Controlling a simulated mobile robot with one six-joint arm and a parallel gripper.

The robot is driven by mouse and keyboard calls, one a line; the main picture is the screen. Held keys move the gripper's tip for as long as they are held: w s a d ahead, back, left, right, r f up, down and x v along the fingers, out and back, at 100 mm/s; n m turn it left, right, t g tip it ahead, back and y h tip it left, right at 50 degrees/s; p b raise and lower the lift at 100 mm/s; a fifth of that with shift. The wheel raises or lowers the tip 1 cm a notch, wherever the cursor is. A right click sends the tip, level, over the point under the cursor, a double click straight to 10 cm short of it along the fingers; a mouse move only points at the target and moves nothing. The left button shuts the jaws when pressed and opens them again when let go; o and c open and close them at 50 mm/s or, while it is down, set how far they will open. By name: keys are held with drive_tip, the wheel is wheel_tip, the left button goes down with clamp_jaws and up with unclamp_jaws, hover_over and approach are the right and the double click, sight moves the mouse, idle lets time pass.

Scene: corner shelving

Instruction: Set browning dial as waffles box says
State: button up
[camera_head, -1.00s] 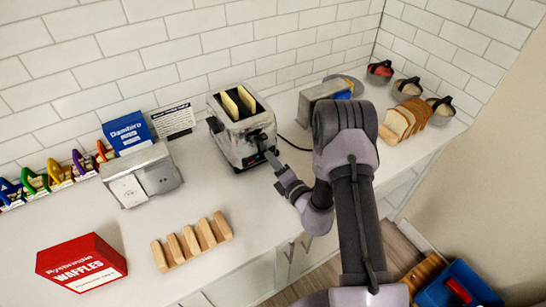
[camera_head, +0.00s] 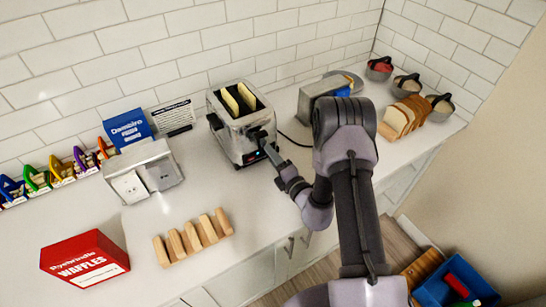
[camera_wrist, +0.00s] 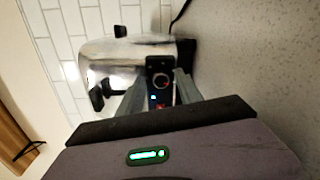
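The toaster (camera_head: 243,125) is chrome with dark ends and two pale slices in its slots, standing against the tiled wall. In the wrist view the toaster (camera_wrist: 108,62) appears sideways, with a round black browning dial (camera_wrist: 160,88) on a dark panel. A small red mark shows on the dial. My gripper (camera_head: 267,150) is at the toaster's front end. In the wrist view my gripper (camera_wrist: 160,80) has its fingers apart, one on each side of the dial; contact is not visible. The red waffles box (camera_head: 85,264) reads "Ryebrindle WAFFLES"; no browning number is legible.
A wooden rack (camera_head: 193,238) stands in front of the toaster. A metal two-panel unit (camera_head: 143,172), blue box (camera_head: 127,130) and printed card (camera_head: 174,117) are left. Sliced bread (camera_head: 404,117) and a metal box (camera_head: 322,95) are right. Counter between waffles box and rack is clear.

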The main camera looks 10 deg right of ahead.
drive_tip(key=v, duration=1.7)
drive_tip(key=shift+s+d, duration=0.15)
drive_tip(key=shift+s, duration=0.05)
